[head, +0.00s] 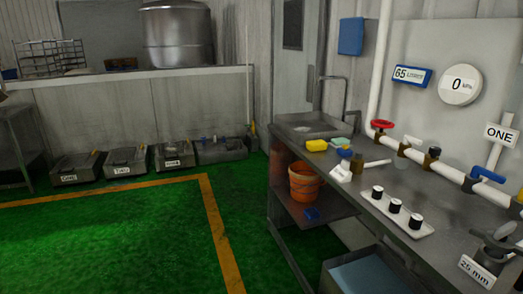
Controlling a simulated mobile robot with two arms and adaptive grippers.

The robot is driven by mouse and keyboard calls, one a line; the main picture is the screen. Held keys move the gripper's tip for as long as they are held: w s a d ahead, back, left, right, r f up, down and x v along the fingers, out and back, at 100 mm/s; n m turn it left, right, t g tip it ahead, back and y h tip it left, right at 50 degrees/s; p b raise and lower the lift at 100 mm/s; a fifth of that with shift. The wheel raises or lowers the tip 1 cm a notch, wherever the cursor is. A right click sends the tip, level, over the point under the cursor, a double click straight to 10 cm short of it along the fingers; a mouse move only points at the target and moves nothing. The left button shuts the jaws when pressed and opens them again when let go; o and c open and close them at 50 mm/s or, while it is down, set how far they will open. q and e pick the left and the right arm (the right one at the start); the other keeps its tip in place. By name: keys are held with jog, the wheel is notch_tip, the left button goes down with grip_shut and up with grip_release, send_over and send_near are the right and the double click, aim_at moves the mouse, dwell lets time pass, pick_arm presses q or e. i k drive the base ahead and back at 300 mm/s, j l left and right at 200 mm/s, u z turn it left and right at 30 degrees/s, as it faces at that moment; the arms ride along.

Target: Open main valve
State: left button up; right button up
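A red handwheel valve (382,125) sits on the white pipe above the far part of the steel workbench (385,222). Its wheel lies roughly flat. A valve with a blue lever (487,174) sits farther right on the same pipe, below a sign reading ONE (500,134). No label shows which of these is the main valve. A round white gauge (460,85) reads 0, and a blue-framed display (411,76) reads 65 litres. Neither of my grippers can be made out in this view.
A white tray with several black-and-white cylinders (415,231) lies on the bench. A part labelled 25 mm (478,270) stands at the near right. An orange bucket (305,184) is on the lower shelf. The green floor (125,240) left of the bench is clear.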

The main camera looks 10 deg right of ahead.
aim_at(382, 124)
jog(key=i+j+z, duration=0.1)
jog(key=i+z, duration=0.35)
jog(key=i+j+z, duration=0.2)
jog(key=i+z, duration=0.2)
jog(key=i+j+z, duration=0.7)
jog(key=j+z, duration=0.2)
jog(key=l, duration=0.1)
